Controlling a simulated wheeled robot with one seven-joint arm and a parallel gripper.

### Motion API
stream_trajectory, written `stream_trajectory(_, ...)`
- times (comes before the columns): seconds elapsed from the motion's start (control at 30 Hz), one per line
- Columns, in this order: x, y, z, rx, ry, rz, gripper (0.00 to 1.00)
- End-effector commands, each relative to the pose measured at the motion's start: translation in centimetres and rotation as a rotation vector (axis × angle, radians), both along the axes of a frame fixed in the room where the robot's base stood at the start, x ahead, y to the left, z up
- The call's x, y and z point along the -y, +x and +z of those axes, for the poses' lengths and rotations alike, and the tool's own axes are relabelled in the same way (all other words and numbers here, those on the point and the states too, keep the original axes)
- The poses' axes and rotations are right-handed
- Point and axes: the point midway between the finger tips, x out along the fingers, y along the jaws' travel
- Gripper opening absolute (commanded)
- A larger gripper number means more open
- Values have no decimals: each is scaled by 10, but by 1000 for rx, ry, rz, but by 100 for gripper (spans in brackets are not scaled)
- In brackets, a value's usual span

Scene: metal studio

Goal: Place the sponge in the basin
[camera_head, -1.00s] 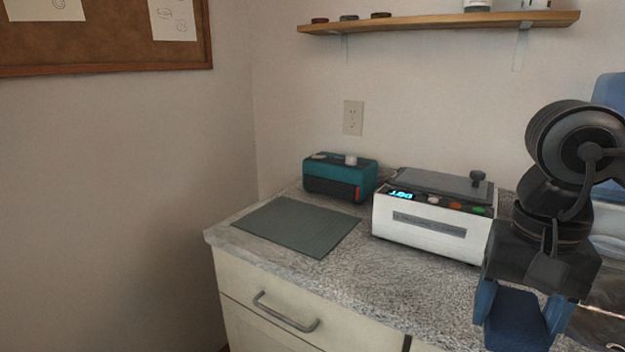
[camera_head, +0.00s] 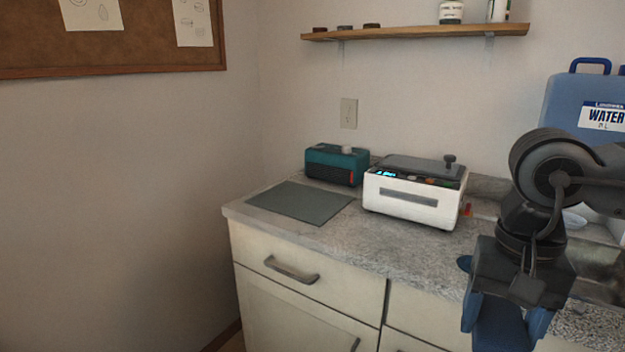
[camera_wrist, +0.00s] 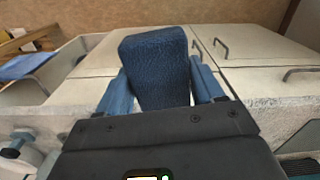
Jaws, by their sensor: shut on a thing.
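My gripper (camera_head: 505,318) is at the lower right of the head view, in front of the counter, pointing down. In the wrist view my gripper (camera_wrist: 162,90) has its two light blue fingers closed on either side of the sponge (camera_wrist: 160,70), a dark blue textured block. The sponge (camera_head: 502,332) also shows between the fingers in the head view, cut off by the bottom edge. A shiny grey metal surface (camera_head: 598,262) lies behind my arm at the right edge. It may be part of the basin, but my arm hides most of that area.
The grey granite counter (camera_head: 385,238) holds a dark mat (camera_head: 302,203), a teal device (camera_head: 335,165) and a white device (camera_head: 413,195). A blue water container (camera_head: 575,105) stands at the right. A wooden shelf (camera_head: 420,32) hangs above. Cabinets (camera_head: 300,305) are below.

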Motion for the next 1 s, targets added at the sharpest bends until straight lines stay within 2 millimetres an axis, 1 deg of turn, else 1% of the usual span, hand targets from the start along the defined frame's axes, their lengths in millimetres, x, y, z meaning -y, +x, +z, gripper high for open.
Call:
stream_trajectory(0.17, -2, 15, -30, -3, 3, 47, 10)
stream_trajectory(0.27, -4, 24, -51, -4, 4, 83, 10)
stream_trajectory(0.37, -6, 32, -78, -5, 4, 127, 10)
stream_trajectory(0.47, -9, 38, -113, -7, 6, 186, 10)
stream_trajectory(0.53, -12, 41, -143, -8, 5, 237, 10)
stream_trajectory(0.6, -15, 42, -170, -7, 5, 291, 10)
stream_trajectory(0.7, -19, 40, -203, -5, 4, 356, 10)
stream_trajectory(0.8, -22, 37, -225, -2, 3, 405, 10)
stream_trajectory(0.83, -22, 36, -230, -3, 2, 415, 10)
stream_trajectory(0.9, -23, 35, -237, -2, 2, 433, 10)
stream_trajectory(1.0, -25, 34, -242, 0, 4, 445, 10)
